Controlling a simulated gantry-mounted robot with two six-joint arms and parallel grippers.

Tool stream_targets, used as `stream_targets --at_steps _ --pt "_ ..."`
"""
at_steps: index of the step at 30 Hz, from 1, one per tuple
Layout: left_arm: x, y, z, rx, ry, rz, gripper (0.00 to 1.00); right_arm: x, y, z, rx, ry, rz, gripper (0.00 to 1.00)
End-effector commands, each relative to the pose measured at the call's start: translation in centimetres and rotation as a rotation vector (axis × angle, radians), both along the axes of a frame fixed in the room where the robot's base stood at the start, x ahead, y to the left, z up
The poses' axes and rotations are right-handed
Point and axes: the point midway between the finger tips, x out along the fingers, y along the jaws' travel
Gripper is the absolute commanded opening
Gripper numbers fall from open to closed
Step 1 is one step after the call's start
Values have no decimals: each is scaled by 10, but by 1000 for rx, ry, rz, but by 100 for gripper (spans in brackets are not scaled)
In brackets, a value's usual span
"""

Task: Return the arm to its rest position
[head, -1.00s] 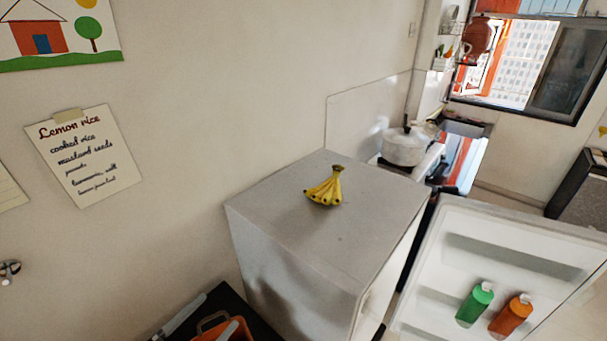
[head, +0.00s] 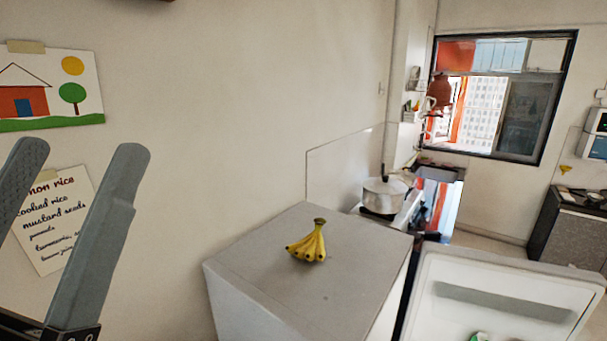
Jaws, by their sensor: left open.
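My left gripper (head: 80,170) is at the left edge of the head view. Its two grey fingers point up and stand apart, with nothing between them. It is in front of the wall and covers part of a paper note. My right gripper is not in view. The clay waterpot may be the reddish-brown round thing (head: 440,90) hanging by the window at the upper right; it is small and I cannot tell for sure.
A fridge (head: 250,270) has bananas (head: 310,246) on top. Its door (head: 500,300) stands open at the lower right. A pot (head: 383,196) sits on the stove behind. A note (head: 70,215) and a house drawing (head: 50,95) are on the left wall.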

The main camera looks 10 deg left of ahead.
Motion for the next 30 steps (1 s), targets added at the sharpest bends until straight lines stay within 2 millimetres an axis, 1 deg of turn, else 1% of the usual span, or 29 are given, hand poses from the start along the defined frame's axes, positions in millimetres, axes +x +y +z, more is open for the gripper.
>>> stream_targets --at_steps 1,3,9,12,15,21,30 --pt "0 2 31 -18 -3 -9 100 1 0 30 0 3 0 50" --pt "0 2 60 -15 -4 -4 100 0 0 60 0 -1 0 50" --pt "0 3 129 -14 -3 0 100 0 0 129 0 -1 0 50" --pt "1 3 151 -14 -3 2 100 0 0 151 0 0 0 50" --pt "1 3 158 -13 -2 2 100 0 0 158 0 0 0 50" --pt "1 3 154 -14 -3 3 100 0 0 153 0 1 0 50" --pt "1 3 154 -13 -3 4 100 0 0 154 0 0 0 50"
